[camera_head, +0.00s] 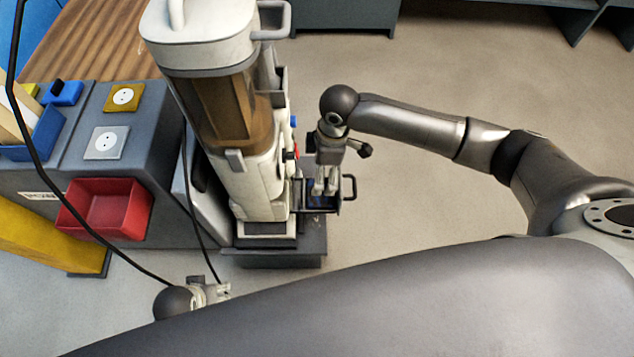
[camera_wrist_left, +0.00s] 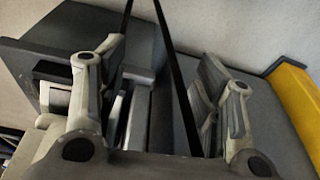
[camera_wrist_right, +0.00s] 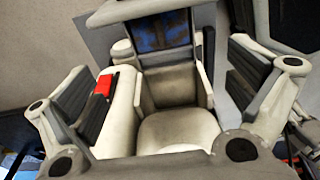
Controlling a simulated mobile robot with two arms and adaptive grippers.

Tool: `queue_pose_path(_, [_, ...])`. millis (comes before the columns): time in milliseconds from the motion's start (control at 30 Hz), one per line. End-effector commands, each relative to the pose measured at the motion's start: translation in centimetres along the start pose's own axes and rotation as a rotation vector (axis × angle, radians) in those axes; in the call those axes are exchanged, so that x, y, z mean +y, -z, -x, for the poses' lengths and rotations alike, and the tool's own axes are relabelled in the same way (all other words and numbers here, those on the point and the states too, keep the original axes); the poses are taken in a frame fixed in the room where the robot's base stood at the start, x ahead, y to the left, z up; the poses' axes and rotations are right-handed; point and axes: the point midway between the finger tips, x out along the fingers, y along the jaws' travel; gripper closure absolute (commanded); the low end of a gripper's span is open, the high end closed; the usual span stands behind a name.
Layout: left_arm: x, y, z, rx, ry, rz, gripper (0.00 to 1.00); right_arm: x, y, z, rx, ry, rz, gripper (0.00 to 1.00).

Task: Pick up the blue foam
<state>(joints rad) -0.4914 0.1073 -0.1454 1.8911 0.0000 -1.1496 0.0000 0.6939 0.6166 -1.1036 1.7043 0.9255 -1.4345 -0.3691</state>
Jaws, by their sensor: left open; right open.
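A dark blue patch, which looks like the blue foam (camera_wrist_right: 160,36), lies inside a framed opening at the top of the right wrist view. In the head view the blue foam (camera_head: 322,204) shows small in a dark tray with a handle on the side of the white upright machine (camera_head: 262,180). My right gripper (camera_head: 324,190) is open and points down over that tray, partly hiding it. Its fingers (camera_wrist_right: 172,95) stand wide apart with nothing gripped between them. My left gripper (camera_head: 222,290) is open, low at the machine's near side; its fingers (camera_wrist_left: 165,90) hold nothing.
A black cable (camera_wrist_left: 170,60) runs between my left fingers' view and past the machine. A grey bench with sockets, a red bin (camera_head: 108,208) and a blue bin (camera_head: 38,135) stands left. A yellow beam (camera_head: 45,238) lies below it. The floor right of the machine is clear.

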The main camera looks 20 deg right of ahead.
Motion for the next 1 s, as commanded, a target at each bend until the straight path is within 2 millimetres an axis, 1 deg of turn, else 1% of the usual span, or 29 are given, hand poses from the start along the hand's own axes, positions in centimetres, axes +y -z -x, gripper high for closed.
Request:
queue_pose_path(200, [-0.1,0.9,2.3,0.016,0.002,0.002,0.4,-0.1,-0.1,-3.0,-0.003,0.002,0.0,0.0])
queue_pose_path(300, [-0.2,1.3,3.5,0.022,0.003,0.003,0.4,0.0,-0.1,-4.1,-0.001,0.001,0.0,0.0])
queue_pose_path(400, [-0.2,1.6,4.3,0.027,0.004,0.004,0.4,0.0,-0.1,-4.9,0.0,0.001,0.0,0.0])
queue_pose_path(667, [-0.3,1.8,5.6,0.033,0.005,0.005,0.4,0.0,-0.2,-5.9,0.0,0.0,0.0,0.0])
queue_pose_path(1000, [-0.5,2.2,10.2,0.058,0.01,0.008,0.4,0.0,-0.8,-9.4,-0.001,0.0,0.0,0.0])
